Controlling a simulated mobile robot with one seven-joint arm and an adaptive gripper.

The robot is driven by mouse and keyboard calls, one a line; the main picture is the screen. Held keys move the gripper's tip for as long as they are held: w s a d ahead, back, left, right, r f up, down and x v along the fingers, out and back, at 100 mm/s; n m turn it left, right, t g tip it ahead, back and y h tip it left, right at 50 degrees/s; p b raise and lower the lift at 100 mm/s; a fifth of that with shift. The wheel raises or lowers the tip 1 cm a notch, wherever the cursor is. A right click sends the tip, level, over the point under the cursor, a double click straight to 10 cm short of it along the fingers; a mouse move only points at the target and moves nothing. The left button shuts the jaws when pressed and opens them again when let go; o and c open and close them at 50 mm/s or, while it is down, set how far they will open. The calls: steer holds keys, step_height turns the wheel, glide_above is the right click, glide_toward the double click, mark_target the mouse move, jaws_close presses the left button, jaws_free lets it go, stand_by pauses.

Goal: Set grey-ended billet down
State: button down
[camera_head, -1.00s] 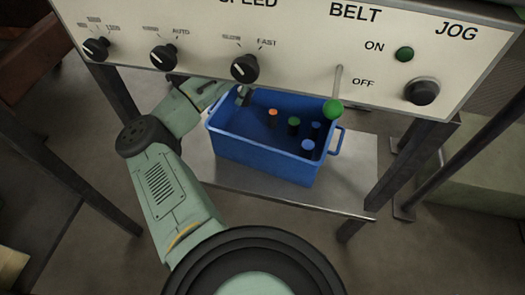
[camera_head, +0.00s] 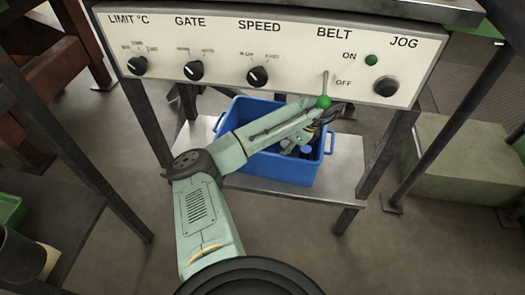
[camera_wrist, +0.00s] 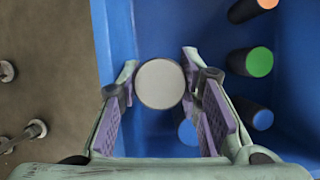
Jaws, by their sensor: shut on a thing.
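The grey-ended billet (camera_wrist: 160,84) shows its round pale end between the fingers of my gripper (camera_wrist: 159,76) in the wrist view. My gripper is shut on it, and both are over the inside of the blue bin (camera_wrist: 115,30). How far the billet's lower end is from the bin floor is hidden. In the head view the bin (camera_head: 275,170) stands on a grey shelf (camera_head: 345,165), and my arm reaches across it to its right part. I cannot make out the grey-ended billet there.
Upright in the bin are an orange-ended billet (camera_wrist: 252,8), a green-ended one (camera_wrist: 259,62) and blue-ended ones (camera_wrist: 262,119), one (camera_wrist: 188,132) close by my right finger. A control panel (camera_head: 270,55) with a green-knobbed lever (camera_head: 324,101) overhangs the bin.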

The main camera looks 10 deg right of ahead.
steer(key=shift+w+a+f, duration=0.6)
steer(key=shift+w+a, duration=0.7)
steer(key=shift+a, duration=1.35)
steer(key=shift+w+a+f, duration=0.55)
steer(key=shift+w+a, duration=0.8)
steer(key=shift+a, duration=1.3)
steer(key=shift+w+a+f, duration=0.6)
steer(key=shift+w+a, duration=0.7)
steer(key=shift+a, duration=1.35)
steer(key=shift+f, duration=0.2)
steer(key=shift+f, duration=0.4)
steer(key=c, duration=1.2)
jaws_free()
steer(key=shift+o, duration=0.2)
